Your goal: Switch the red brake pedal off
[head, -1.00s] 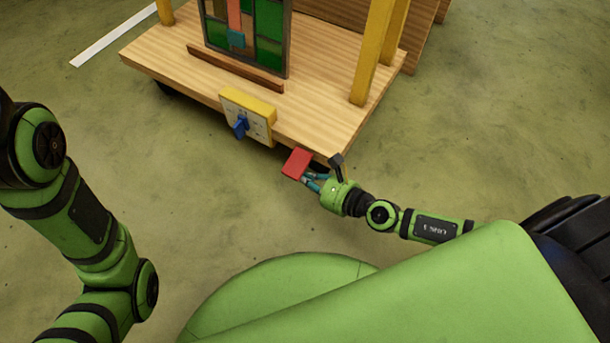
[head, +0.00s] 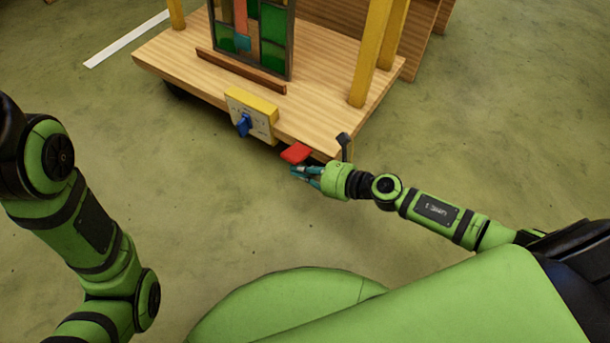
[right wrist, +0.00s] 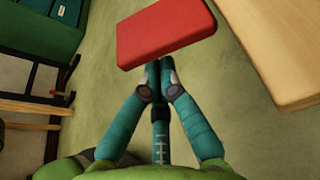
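The red brake pedal (head: 296,152) sticks out from the front edge of the wooden cart, near its right front corner. In the right wrist view, the pedal (right wrist: 165,32) is a flat red plate just beyond my fingertips. My right gripper (head: 303,172) is at the pedal's near underside in the head view. In the right wrist view the fingers of the gripper (right wrist: 158,70) are together, with nothing visible between them. The tips meet the pedal's edge in the picture; I cannot tell if they touch. My left arm shows at the left, but its gripper is out of view.
The wooden cart (head: 185,70) carries a leaded glass panel (head: 275,38) and yellow posts (head: 378,50). A yellow-topped box with a blue knob (head: 243,125) is on its front edge, left of the pedal. A black lever (head: 344,143) stands right of the pedal. The floor in front is clear.

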